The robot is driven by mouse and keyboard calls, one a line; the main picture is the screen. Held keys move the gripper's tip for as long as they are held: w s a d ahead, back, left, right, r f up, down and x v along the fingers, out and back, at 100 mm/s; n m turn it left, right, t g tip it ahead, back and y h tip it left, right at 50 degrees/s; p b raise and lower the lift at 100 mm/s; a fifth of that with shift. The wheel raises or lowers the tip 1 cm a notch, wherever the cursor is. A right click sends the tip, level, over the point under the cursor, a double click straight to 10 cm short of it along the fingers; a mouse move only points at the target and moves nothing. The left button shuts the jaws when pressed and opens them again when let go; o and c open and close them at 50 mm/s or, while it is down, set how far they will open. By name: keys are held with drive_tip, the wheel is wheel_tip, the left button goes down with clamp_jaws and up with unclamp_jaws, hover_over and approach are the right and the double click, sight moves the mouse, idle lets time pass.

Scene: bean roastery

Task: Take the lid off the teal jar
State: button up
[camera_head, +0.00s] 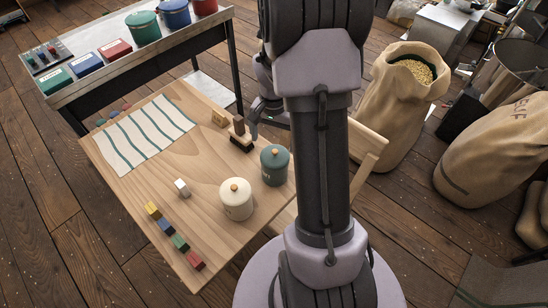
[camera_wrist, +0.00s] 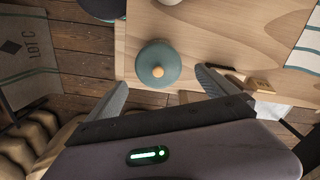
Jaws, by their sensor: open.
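The teal jar (camera_head: 274,168) stands upright near the table's right edge in the head view, its teal lid (camera_head: 274,154) with an orange knob on top. In the wrist view the lid (camera_wrist: 158,65) is seen from above, and its knob (camera_wrist: 158,71) faces the camera. My gripper (camera_wrist: 163,82) is open, with one finger on each side below the lid in the picture and nothing between them. The lid appears to sit on the jar. In the head view my arm hides part of the gripper, and one finger (camera_head: 255,129) shows behind the jar near a brush.
A cream jar (camera_head: 236,201) stands beside the teal jar on the wooden table (camera_head: 150,195). A dark brush (camera_head: 240,138) and a small wooden block (camera_head: 219,118) lie behind it. Coloured blocks (camera_head: 180,242), a white cube (camera_head: 182,187) and a striped cloth (camera_head: 144,134) lie left.

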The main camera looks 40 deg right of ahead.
sight(275, 152)
drive_tip(key=f+b, duration=0.1)
drive_tip(key=f, duration=0.2)
drive_tip(key=f+b, duration=0.1)
drive_tip(key=f, duration=0.1)
drive_tip(key=shift+s+d+f+b, duration=0.2)
drive_tip(key=shift+f+b, duration=0.1)
drive_tip(key=shift+f, duration=0.1)
drive_tip(key=shift+r, duration=0.15)
drive_tip(key=shift+c, duration=0.5)
drive_tip(key=shift+a, duration=0.1)
drive_tip(key=c, duration=1.5)
